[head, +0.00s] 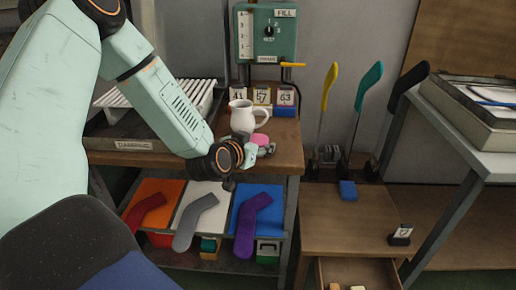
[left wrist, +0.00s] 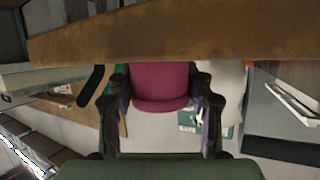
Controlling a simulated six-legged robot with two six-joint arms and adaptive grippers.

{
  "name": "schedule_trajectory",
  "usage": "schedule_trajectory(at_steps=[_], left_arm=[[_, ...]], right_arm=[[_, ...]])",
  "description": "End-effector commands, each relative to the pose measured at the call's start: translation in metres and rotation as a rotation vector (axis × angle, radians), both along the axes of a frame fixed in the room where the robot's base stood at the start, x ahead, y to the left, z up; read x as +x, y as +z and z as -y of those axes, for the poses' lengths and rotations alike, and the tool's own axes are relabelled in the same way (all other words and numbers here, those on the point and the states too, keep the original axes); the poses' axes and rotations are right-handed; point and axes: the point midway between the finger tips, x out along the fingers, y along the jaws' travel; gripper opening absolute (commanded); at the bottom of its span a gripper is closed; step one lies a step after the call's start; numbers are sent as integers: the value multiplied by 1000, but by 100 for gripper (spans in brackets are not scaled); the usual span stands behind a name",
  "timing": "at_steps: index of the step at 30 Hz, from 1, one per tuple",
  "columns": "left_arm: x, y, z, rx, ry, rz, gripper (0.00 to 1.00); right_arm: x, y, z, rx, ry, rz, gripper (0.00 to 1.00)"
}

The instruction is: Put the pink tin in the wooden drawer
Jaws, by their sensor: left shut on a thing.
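The pink tin (head: 260,139) is at the right end of the workbench, right of the white jug. My left gripper (head: 264,150) is shut on it. In the left wrist view the tin (left wrist: 160,84) sits between the two fingers of the gripper (left wrist: 160,100). I cannot tell whether the tin touches the bench top. The wooden drawer (head: 373,272) is pulled open under the low wooden table at the lower right; small light and reddish things lie in it, and its front is cut off. My right gripper is not in view.
The white jug (head: 242,117) stands close beside the gripper, with number cards (head: 263,96) behind. The low wooden table (head: 335,222) bears a blue block (head: 348,190), a small numbered stand (head: 400,236) and upright coloured levers (head: 366,90). Its middle is clear.

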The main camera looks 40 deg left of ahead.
Motion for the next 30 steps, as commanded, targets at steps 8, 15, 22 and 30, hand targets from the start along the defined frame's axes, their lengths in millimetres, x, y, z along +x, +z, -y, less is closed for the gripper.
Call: schedule_trajectory(at_steps=[8,15,22,30], left_arm=[[0,0,0,0,0,2,19],[0,-2,0,0,0,2,62],[0,-2,0,-1,0,2,75],[0,0,0,-1,0,2,75]], right_arm=[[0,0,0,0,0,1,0],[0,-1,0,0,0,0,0],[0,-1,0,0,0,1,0],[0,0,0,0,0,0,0]])
